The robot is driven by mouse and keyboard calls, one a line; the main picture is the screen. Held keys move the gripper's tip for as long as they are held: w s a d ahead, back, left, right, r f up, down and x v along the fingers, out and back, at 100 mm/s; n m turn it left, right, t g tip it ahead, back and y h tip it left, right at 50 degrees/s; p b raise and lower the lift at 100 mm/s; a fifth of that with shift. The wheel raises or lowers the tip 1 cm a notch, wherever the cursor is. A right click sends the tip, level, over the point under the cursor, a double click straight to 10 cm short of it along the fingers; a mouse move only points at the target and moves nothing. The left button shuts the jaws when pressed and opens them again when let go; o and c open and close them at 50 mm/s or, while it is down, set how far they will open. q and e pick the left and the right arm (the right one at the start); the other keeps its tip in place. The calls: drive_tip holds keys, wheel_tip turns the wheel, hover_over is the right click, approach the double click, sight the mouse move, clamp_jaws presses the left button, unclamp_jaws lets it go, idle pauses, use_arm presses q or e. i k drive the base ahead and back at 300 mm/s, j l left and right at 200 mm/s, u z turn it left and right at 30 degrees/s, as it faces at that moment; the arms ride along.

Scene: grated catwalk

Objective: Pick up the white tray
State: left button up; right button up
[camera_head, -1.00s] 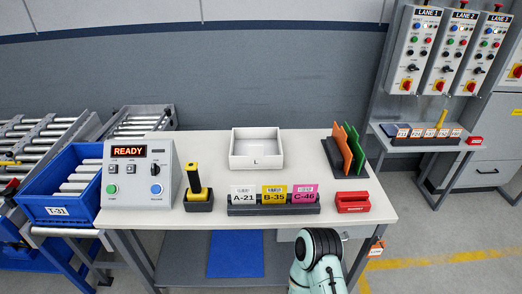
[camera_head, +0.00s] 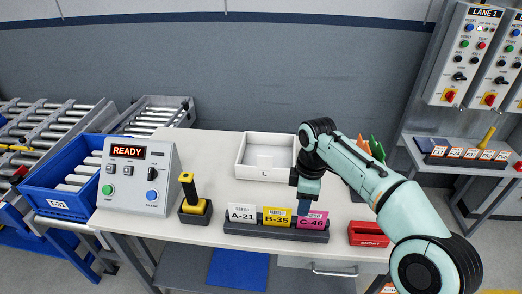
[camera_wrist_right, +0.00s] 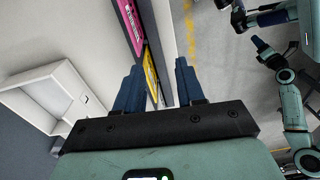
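The white tray (camera_head: 247,169) is an open, shallow, empty-looking box marked "L", lying at the back middle of the table. My right arm hides part of its right side. The tray also shows at the left of the right wrist view (camera_wrist_right: 28,92). My right gripper (camera_head: 304,207) points down over the table, right of and nearer than the tray, by the label holder.
The label holder (camera_head: 262,229) with A-21, B-35 and C-46 cards stands in front of the tray. A yellow-handled tool (camera_head: 189,190), a READY control box (camera_head: 145,178), a red box (camera_head: 368,234) and an orange-green file rack (camera_head: 376,147) share the table (camera_head: 222,143).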

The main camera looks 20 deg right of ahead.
sight(265, 157)
drive_tip(key=i, duration=0.95)
